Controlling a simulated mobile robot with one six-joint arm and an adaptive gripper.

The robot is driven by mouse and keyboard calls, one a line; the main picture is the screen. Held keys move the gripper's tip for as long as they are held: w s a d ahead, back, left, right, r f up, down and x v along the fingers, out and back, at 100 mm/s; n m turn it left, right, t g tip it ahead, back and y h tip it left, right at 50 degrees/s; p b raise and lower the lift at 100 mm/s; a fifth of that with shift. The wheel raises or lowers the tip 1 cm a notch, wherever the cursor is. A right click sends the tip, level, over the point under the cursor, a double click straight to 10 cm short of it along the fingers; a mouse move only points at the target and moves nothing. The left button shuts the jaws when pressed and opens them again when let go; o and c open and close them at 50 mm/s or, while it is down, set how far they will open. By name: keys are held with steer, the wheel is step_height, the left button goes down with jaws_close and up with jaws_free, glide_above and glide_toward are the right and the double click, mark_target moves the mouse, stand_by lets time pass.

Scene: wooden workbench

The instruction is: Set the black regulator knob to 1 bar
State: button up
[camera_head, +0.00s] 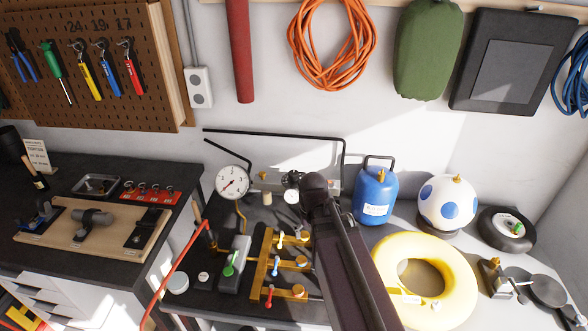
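A large white round gauge (232,181) stands on the bench left of my arm; its dark needle seems to point to the lower left, but the exact reading is too small to tell. Right of it, a small dark knob-like part (291,179), seemingly the black regulator knob, sits above a small white dial (292,197). The dark end of my arm (316,186) is just right of these parts and overlaps their right side. My gripper's fingers cannot be made out there, nor whether they touch the knob.
A brass manifold (262,265) with several coloured-handle valves stands in front, left of my arm. A blue gas bottle (374,194), a white ball with blue spots (447,203) and a yellow ring (463,270) stand to the right. A red hose (172,268) runs down at left.

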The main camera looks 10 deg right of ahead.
mark_target(294, 172)
steer(key=w+r+m+p, duration=0.4)
steer(key=w+r+p, duration=0.4)
steer(key=w, duration=0.5)
steer(key=w+r+m+p, duration=0.4)
steer(key=w+r+p, duration=0.3)
steer(key=w, duration=0.5)
steer(key=shift+w+r+m+p, duration=0.3)
steer(key=shift+w+r+p, duration=0.1)
steer(key=shift+r, duration=0.45)
steer(key=shift+f, duration=0.2)
step_height(294, 172, down, 13)
steer(key=b, duration=1.4)
steer(key=shift+f, duration=0.2)
steer(key=shift+c, duration=0.2)
steer(key=c, duration=1.1)
